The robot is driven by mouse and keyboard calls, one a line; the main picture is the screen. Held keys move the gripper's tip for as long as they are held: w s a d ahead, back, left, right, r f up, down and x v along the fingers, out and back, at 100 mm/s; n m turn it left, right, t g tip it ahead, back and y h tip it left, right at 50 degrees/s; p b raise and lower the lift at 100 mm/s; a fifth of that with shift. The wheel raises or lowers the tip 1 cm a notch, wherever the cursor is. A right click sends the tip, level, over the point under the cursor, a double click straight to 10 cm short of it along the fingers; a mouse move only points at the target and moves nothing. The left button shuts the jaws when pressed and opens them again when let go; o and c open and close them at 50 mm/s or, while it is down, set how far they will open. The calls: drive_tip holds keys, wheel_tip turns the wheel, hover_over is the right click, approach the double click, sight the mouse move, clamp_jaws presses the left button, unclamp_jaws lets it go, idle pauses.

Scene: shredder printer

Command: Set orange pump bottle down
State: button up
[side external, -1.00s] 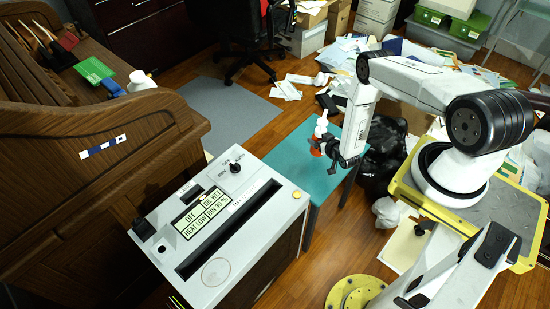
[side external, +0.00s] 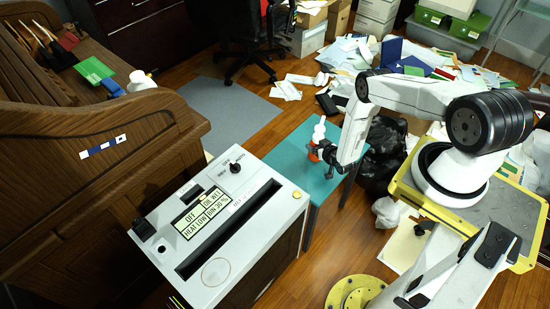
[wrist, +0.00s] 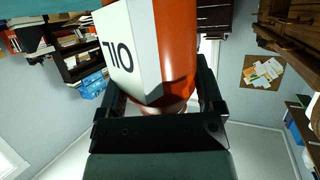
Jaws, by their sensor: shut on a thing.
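The orange pump bottle (side external: 314,151) with a white pump top is upright over the teal table (side external: 285,158) in the side external view. I cannot tell whether its base touches the table. My gripper (side external: 325,152) reaches it from the right and is shut on it. In the wrist view the orange bottle (wrist: 178,45) with a white label stands between the two dark fingers of my gripper (wrist: 156,85). That view looks upside down, with a strip of teal at its top left. The bottle's base is out of that view.
A white-topped shredder cabinet (side external: 222,255) with a dark slot stands in front of the table. A black bag (side external: 382,160) lies to the table's right. Papers (side external: 350,60) litter the floor behind. The left part of the teal table is clear.

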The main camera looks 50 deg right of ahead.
drive_tip(key=shift+f, duration=0.15)
drive_tip(key=o, duration=1.3)
drive_tip(key=shift+o, duration=0.2)
drive_tip(key=shift+s+r, duration=0.1)
drive_tip(key=shift+r, duration=0.1)
drive_tip(key=v, duration=1.1)
drive_tip(key=shift+s, duration=0.3)
drive_tip(key=shift+a+r, duration=0.1)
drive_tip(key=shift+r, duration=0.05)
